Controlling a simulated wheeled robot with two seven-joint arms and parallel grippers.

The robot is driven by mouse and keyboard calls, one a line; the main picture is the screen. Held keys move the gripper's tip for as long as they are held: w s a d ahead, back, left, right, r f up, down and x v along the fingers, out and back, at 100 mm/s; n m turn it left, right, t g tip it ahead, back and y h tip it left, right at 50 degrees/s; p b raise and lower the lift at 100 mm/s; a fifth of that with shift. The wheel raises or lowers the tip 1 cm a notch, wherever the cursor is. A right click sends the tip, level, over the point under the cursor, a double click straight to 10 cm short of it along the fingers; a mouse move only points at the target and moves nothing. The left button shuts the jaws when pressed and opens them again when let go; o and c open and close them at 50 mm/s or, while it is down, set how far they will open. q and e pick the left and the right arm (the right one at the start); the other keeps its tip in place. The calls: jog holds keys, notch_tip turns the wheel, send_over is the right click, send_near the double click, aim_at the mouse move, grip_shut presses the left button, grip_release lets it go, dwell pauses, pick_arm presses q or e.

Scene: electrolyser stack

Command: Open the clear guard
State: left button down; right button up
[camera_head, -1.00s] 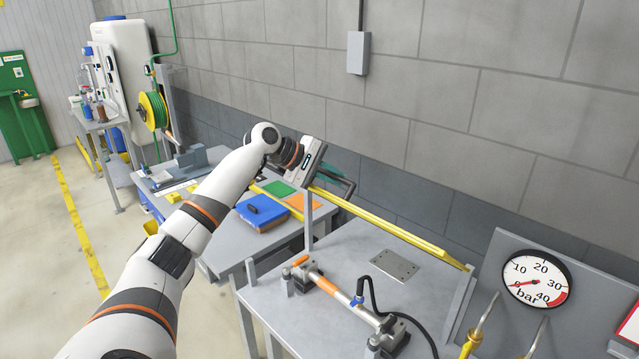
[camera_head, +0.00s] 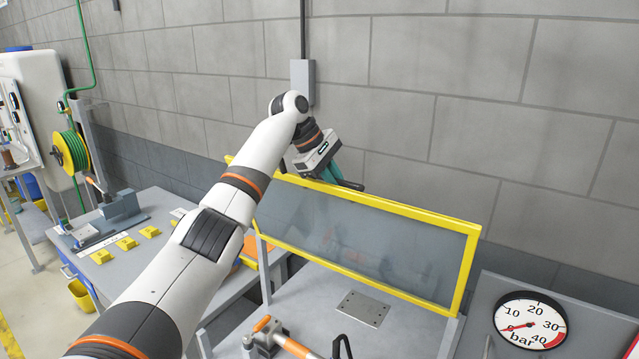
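The clear guard (camera_head: 370,240) is a see-through panel in a yellow frame. It stands raised and tilted above the back of the grey bench, its lower edge near the tops of grey posts. My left gripper (camera_head: 345,184) is at the guard's upper edge, left of its middle, with its dark and teal fingers partly behind the frame. Whether they touch the frame, and how far apart they are, cannot be made out. My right gripper is not in view.
A pressure gauge (camera_head: 530,322) stands at right. The block wall (camera_head: 450,90) rises close behind the guard. A side table (camera_head: 150,215) holds yellow blocks.

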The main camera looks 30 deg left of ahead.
pick_arm(q)
jog(key=shift+w+f+g, duration=0.1)
jog(key=shift+w+g, duration=0.2)
jog(key=shift+w, duration=0.05)
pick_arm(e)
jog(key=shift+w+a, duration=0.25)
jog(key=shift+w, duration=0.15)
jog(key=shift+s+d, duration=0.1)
pick_arm(q)
jog(key=c, duration=1.4)
grip_release()
jog(key=shift+w, duration=0.1)
jog(key=shift+c, duration=0.2)
jog(key=b+v, duration=0.1)
jog(key=v, duration=1)
jog(key=shift+r+b, duration=0.35)
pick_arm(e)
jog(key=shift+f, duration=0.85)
pick_arm(q)
jog(key=shift+a, duration=0.15)
